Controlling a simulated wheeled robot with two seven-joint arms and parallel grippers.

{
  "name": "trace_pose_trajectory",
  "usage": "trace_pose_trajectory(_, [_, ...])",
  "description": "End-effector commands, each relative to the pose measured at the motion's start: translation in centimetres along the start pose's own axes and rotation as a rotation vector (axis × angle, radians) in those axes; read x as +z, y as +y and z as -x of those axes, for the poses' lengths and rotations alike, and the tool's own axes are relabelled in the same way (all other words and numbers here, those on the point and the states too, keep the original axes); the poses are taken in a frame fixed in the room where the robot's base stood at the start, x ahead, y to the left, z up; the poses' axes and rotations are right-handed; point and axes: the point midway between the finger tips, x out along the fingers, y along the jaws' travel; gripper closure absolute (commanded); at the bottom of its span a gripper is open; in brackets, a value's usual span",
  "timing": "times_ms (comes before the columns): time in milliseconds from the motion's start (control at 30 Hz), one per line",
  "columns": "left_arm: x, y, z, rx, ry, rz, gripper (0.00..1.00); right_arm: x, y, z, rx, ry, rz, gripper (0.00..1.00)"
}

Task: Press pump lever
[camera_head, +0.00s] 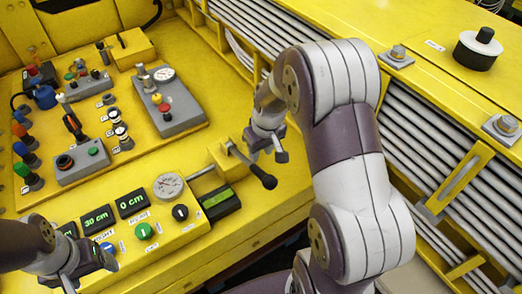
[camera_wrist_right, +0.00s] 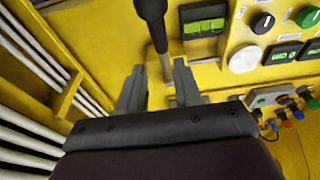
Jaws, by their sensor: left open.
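The pump lever is a grey rod with a black knob (camera_head: 268,181), sloping out from a yellow bracket at the front right of the console. My right gripper (camera_head: 267,154) is just above and behind the knob. In the right wrist view its fingers (camera_wrist_right: 160,70) are apart, and the lever's shaft (camera_wrist_right: 161,42) runs in line with the gap between them. I cannot tell whether they touch it. My left gripper (camera_head: 91,274) is open and empty over the console's lower left, away from the lever.
Several coloured connectors stand at the left. Grey pipes (camera_head: 435,165) run along the right side. A black-and-white cap (camera_head: 477,52) is at top right.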

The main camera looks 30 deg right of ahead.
Motion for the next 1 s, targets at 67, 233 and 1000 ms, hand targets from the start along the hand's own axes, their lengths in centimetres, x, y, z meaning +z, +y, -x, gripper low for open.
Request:
trace_pose_trajectory(67, [0.0,0.0,-0.1,0.000,-0.001,0.000,0.24,0.0,0.0,-0.1,0.000,0.000,0.000,0.66])
trace_pose_trajectory(233, [0.1,0.0,-0.8,0.000,0.000,0.000,0.24,0.1,0.2,-0.8,0.002,0.001,-0.006,0.92])
trace_pose_trajectory(1000, [0.6,0.0,-5.0,0.000,0.000,0.000,0.24,-1.4,1.7,6.9,-0.067,-0.057,-0.002,1.00])
